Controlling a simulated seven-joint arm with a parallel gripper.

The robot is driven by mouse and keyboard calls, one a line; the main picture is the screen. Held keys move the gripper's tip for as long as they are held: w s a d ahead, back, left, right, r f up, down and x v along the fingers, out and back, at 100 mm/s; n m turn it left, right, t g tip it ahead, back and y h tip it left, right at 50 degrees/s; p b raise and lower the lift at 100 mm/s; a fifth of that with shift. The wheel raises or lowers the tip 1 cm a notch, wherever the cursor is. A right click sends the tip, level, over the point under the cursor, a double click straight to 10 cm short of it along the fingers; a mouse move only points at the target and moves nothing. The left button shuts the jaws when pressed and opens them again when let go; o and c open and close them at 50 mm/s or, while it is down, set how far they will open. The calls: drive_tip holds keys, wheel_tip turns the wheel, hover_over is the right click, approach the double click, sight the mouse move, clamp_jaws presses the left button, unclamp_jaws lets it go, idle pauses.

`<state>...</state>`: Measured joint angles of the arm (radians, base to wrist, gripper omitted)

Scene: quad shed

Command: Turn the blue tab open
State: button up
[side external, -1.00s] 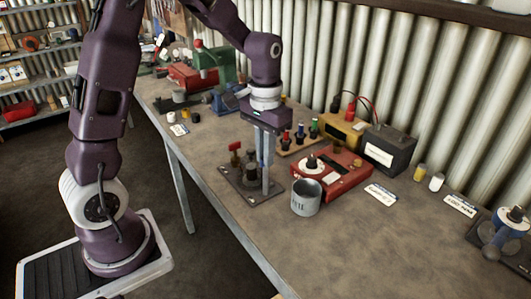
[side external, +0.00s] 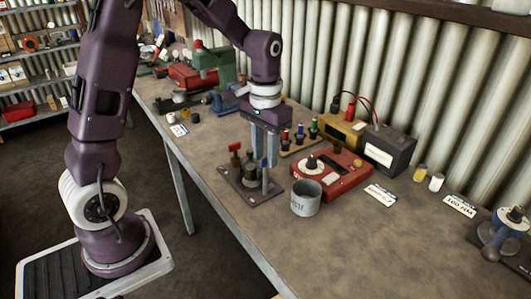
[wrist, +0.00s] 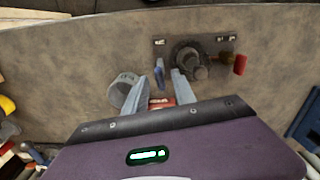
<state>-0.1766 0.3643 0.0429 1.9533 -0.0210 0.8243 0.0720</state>
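The blue tab (side external: 263,163) stands at the right side of a dark metal plate (side external: 262,199) on the bench. In the wrist view the blue tab (wrist: 159,70) shows just beyond the gap between my fingertips. My gripper (side external: 265,158) points down above the plate, and its fingers partly cover the tab in the side view. In the wrist view my gripper (wrist: 163,80) has its fingers apart with nothing held between them. I cannot tell whether a finger touches the tab.
A red-handled valve (side external: 235,155) and a round grey fitting (side external: 250,177) share the plate. A grey mug (side external: 306,199) stands close to its right, with a red box (side external: 334,176) behind. A wooden rack with coloured plungers (side external: 300,140) stands behind my gripper.

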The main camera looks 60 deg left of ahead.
wheel_tip(320, 180, up, 7)
drive_tip(key=shift+f, duration=0.1)
drive_tip(key=s+d+r+m+t, duration=0.1)
drive_tip(key=s+d+r+t, duration=0.1)
drive_tip(key=s, duration=0.8)
drive_tip(key=s+d+r+t, duration=0.2)
drive_tip(key=s+d, duration=0.3)
drive_tip(key=s, duration=0.5)
drive_tip(key=shift+d+r+m+t, duration=0.15)
drive_tip(key=shift+r+m+t, duration=0.25)
drive_tip(key=shift+t, duration=0.4)
